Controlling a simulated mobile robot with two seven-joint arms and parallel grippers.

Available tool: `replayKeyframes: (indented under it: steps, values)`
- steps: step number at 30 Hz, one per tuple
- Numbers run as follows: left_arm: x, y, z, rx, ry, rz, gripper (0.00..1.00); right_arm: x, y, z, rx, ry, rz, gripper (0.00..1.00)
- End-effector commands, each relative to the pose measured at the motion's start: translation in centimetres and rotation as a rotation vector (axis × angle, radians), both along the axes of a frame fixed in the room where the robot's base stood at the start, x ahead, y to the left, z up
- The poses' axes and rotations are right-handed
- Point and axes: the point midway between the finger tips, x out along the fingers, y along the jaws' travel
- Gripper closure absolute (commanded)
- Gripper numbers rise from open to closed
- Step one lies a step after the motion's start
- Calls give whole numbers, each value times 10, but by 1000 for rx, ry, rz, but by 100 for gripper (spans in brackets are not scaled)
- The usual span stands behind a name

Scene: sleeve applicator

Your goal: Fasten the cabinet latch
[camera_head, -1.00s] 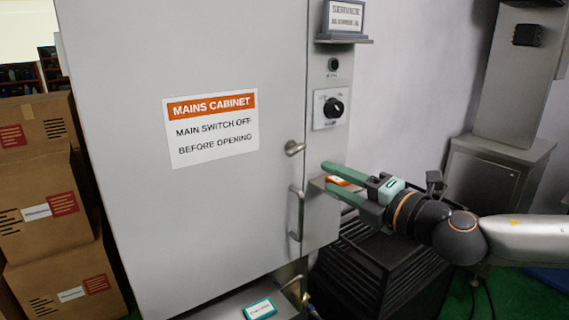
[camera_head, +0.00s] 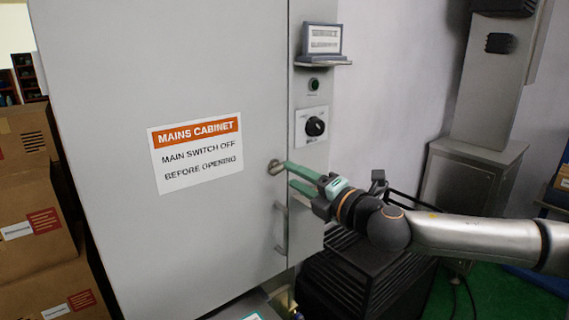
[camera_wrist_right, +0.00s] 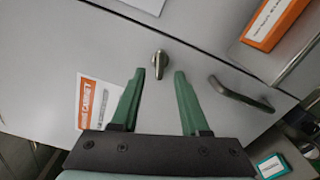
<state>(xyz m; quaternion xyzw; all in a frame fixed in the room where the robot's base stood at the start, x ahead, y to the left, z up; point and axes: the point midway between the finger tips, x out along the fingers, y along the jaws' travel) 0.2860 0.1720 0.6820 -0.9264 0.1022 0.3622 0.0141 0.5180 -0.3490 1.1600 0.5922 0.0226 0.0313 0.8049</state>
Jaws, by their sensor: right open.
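The grey cabinet door (camera_head: 120,95) looks shut. Its metal latch (camera_head: 275,166) is a small knob-like turn handle near the door's right edge, above the pull handle (camera_head: 281,230). In the right wrist view the latch (camera_wrist_right: 160,63) stands just beyond the fingertips, roughly midway between them. My right gripper (camera_head: 289,176) has green fingers, open and empty, pointing at the door from the right. In the head view its upper fingertip overlaps the latch's edge; I cannot tell whether they touch. My left gripper is not in view.
A rotary switch (camera_head: 315,127) and a small sign shelf (camera_head: 322,63) are on the panel right of the door. An orange-labelled box (camera_wrist_right: 275,20) sits on a ledge near the gripper. Cardboard boxes (camera_head: 30,190) stand left. A black crate (camera_head: 350,275) stands below my right arm.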

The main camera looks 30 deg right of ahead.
Motion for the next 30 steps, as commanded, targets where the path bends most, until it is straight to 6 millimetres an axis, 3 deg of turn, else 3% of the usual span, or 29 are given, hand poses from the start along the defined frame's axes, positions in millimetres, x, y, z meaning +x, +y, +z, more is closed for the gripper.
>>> replayKeyframes:
  steps: [9,22,30]
  values:
    - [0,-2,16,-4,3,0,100,35,3,2,3,-1,0,55]
    - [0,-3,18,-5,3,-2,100,42,4,-1,0,1,1,55]
    - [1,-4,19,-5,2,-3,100,42,4,0,0,0,1,84]
